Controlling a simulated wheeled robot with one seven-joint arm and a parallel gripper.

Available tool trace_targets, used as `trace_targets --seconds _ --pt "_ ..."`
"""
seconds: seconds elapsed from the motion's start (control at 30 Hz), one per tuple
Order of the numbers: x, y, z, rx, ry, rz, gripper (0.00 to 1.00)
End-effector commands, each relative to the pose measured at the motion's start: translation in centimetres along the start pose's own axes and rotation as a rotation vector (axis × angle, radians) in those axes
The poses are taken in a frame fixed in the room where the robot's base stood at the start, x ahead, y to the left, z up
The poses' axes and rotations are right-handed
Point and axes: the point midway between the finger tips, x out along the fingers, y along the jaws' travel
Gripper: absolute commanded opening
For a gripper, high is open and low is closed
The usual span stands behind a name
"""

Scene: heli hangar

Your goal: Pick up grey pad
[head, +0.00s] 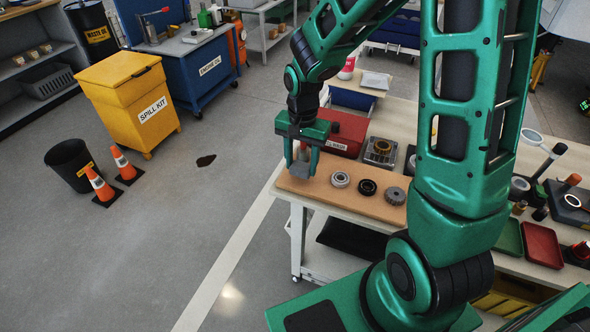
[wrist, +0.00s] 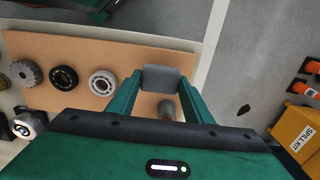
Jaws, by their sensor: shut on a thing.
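The grey pad (wrist: 161,76) is a small, flat-faced grey block. It sits between the two fingertips of my gripper (wrist: 160,92) in the wrist view, with a finger against each side. In the head view my gripper (head: 303,160) points down over the left end of the tan board, and the grey pad (head: 299,170) shows between its fingers. My gripper is shut on the pad. I cannot tell whether the pad touches the board.
The tan board (head: 328,196) lies on the workbench. A silver bearing (head: 340,180), a black ring (head: 367,187) and a grey gear (head: 395,195) sit on it to the right. A small grey cylinder (wrist: 166,110) shows near the fingers. A red case (head: 345,135) stands behind.

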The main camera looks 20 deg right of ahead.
Motion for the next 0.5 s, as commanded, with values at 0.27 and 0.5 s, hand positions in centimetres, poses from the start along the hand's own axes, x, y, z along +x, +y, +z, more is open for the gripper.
trace_targets --seconds 0.27,0.5 --pt "-3.9 -1.3 4.2 -0.006 0.002 -0.004 0.25" --pt "-6.3 -2.4 8.2 -0.006 0.002 -0.003 0.25"
